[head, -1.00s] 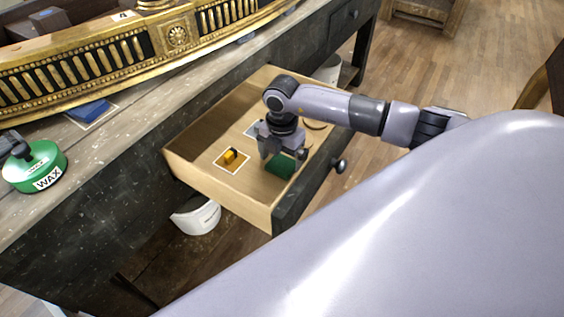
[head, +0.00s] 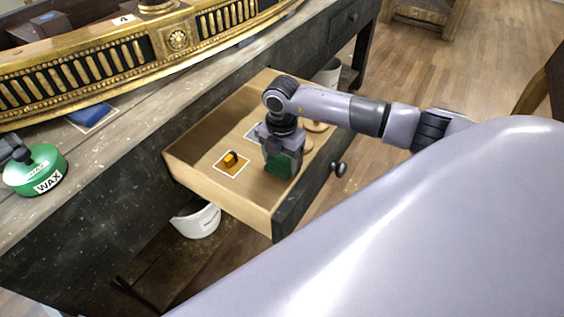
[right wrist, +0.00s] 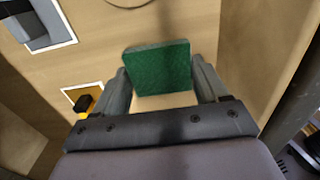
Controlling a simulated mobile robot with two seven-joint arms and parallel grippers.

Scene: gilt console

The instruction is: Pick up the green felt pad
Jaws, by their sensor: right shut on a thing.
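The green felt pad (head: 279,166) is inside the open wooden drawer (head: 215,190), near its front wall. In the right wrist view the pad (right wrist: 160,66) sits between the two fingers. My right gripper (head: 280,160) points down into the drawer and is shut on the pad; its fingers also show in the right wrist view (right wrist: 163,88). I cannot tell whether the pad still touches the drawer floor. My left gripper is not clearly in view; a dark piece (head: 14,146) at the left edge is by the wax tin.
A yellow and black item (head: 230,159) lies on a white-edged card in the drawer, left of the gripper. The drawer walls stand close around. The gilt piece (head: 120,55), a blue pad (head: 91,113) and a green wax tin (head: 38,170) are on the bench. A white bucket (head: 197,220) is below.

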